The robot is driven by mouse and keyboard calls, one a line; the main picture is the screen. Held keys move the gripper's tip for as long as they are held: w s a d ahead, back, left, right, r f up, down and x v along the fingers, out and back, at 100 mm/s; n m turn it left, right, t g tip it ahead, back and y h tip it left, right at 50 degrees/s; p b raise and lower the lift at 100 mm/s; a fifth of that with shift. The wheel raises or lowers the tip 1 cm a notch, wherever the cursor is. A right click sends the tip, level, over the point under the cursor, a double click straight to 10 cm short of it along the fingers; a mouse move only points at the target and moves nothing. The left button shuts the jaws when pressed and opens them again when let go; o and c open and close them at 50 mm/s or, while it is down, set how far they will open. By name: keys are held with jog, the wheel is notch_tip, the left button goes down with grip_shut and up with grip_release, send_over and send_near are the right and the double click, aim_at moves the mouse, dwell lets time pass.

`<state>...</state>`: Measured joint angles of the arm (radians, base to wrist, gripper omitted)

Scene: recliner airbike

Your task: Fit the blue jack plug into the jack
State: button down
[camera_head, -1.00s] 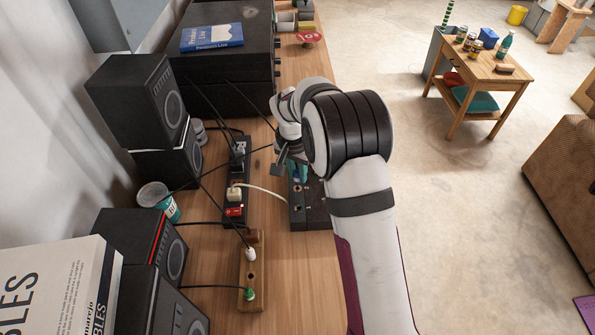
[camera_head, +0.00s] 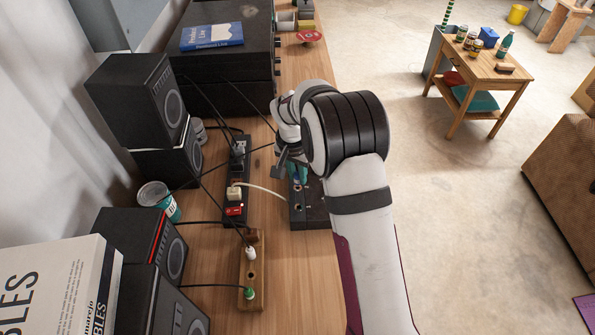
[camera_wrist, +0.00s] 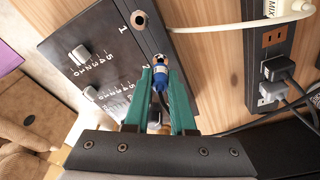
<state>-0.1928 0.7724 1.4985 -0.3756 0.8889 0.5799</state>
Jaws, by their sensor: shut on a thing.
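The blue jack plug (camera_wrist: 160,81) is held between the green fingers of my gripper (camera_wrist: 160,72), with its dark cable running back between them. A silver end shows at its front. The black mixer box (camera_wrist: 88,62) has a ringed jack (camera_wrist: 138,19) marked 1, which is empty. In the head view my gripper (camera_head: 296,170) is at the box (camera_head: 312,212), partly hidden by my wrist.
A black power strip (camera_head: 231,207) with plugs and a red switch lies left of the box. A white cable (camera_head: 265,188) runs from the strip to the box. A wooden block (camera_head: 251,270) holds white and green plugs. Speakers (camera_head: 137,100) stand at the left.

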aim_at(293, 194)
jog(key=shift+f, duration=1.1)
jog(key=c, duration=0.7)
grip_release()
jog(key=shift+r, duration=0.1)
jog(key=r, duration=0.5)
jog(key=s+r, duration=0.1)
jog(key=r, duration=0.4)
jog(key=s+a+r, duration=0.1)
jog(key=r, duration=0.4)
jog(key=shift+a+r, duration=0.1)
jog(key=shift+r, duration=0.15)
